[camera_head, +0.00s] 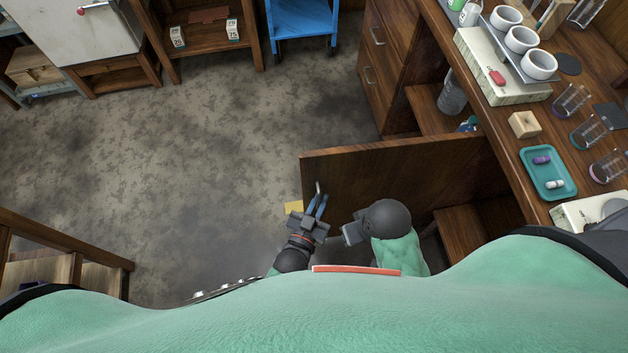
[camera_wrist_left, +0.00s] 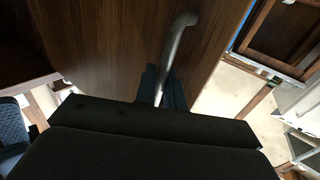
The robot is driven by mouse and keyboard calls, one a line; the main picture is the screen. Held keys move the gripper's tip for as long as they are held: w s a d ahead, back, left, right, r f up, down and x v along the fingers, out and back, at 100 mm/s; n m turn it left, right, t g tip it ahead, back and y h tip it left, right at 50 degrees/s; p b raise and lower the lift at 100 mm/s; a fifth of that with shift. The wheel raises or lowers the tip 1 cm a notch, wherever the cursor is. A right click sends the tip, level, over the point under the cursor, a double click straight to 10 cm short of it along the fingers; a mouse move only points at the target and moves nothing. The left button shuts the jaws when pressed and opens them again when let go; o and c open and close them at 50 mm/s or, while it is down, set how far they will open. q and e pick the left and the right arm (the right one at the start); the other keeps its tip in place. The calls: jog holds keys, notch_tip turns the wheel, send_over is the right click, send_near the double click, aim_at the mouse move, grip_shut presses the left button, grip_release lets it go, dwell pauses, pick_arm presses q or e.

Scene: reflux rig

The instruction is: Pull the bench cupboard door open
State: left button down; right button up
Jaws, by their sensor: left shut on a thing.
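The wooden bench cupboard door (camera_head: 400,175) stands swung out from the bench at a wide angle, with the cupboard's inside showing behind it. Its metal handle (camera_head: 318,187) is near the door's free edge. My left gripper (camera_head: 317,204) is shut on the handle, its blue fingers around it. In the left wrist view the curved handle (camera_wrist_left: 176,45) runs down between the fingers (camera_wrist_left: 161,88), against the door's wood face (camera_wrist_left: 115,45). My right gripper (camera_head: 350,233) is beside the door, to the right of the left one. Its jaws are too unclear to read.
The bench top (camera_head: 480,112) at the right carries white cups, beakers and a teal tray (camera_head: 545,170). A grey bottle (camera_head: 452,95) stands inside the cupboard. A blue cart (camera_head: 302,20) is at the back. Bare floor (camera_head: 200,140) lies left of the door.

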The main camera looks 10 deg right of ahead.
pick_arm(q)
jog(key=shift+s+d, duration=0.25)
jog(key=shift+s, duration=1.05)
pick_arm(e)
jog(key=shift+s+d+r, duration=0.25)
jog(key=shift+s+r, duration=0.15)
pick_arm(q)
jog(key=c, duration=1.6)
grip_release()
jog(key=shift+s, duration=0.1)
